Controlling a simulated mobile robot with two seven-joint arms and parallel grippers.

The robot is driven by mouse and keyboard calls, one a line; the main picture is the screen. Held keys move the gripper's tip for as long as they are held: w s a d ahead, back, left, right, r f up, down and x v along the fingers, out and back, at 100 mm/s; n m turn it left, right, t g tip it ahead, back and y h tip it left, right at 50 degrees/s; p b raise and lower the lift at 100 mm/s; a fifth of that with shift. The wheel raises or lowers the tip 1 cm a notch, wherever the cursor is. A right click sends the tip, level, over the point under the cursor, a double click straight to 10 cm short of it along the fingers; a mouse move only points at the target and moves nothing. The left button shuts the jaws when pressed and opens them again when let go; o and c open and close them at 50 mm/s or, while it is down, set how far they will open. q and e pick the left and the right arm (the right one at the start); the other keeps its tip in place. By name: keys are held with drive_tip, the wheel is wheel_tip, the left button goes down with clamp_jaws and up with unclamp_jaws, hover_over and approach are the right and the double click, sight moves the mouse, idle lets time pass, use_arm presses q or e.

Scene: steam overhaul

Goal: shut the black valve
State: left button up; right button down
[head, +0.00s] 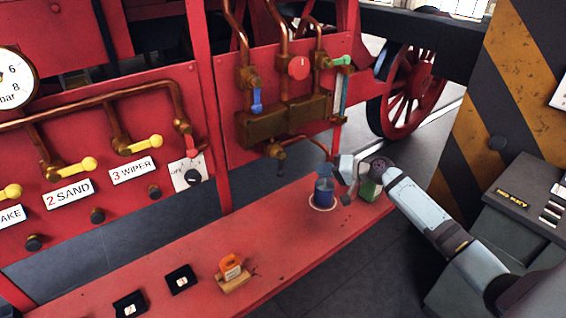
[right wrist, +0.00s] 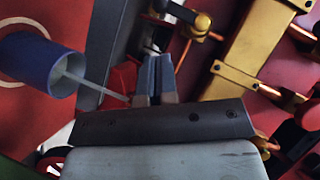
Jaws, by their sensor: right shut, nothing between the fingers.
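A small dark lever (head: 280,168) hangs down under the brass block (head: 268,124); it may be the black valve, but it is too small to be sure. A black knob (head: 193,176) sits on a white plate below the red-handled valve. My right gripper (head: 341,178) is at the right end of the red shelf, beside a blue cup (head: 323,192), right of and below the hanging lever. Its fingers (right wrist: 157,72) are together with nothing between them. In the right wrist view the cup (right wrist: 45,66) is left of the fingers, with a thin pale line from its mouth. My left gripper is out of view.
The brass block carries blue (head: 256,98), red (head: 299,67) and green (head: 342,61) handles. A green object (head: 369,189) stands behind my right gripper. Small black blocks (head: 180,279) and an orange item (head: 232,267) lie on the shelf. A striped post (head: 515,90) stands right.

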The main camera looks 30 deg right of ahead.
sight(281, 165)
drive_tip(key=shift+w+r, duration=0.1)
drive_tip(key=shift+r, duration=0.05)
drive_tip(key=p+x, duration=0.2)
drive_tip(key=x, duration=0.8)
idle(0.5)
drive_tip(key=shift+a+b, duration=0.15)
drive_tip(key=shift+b, duration=0.45)
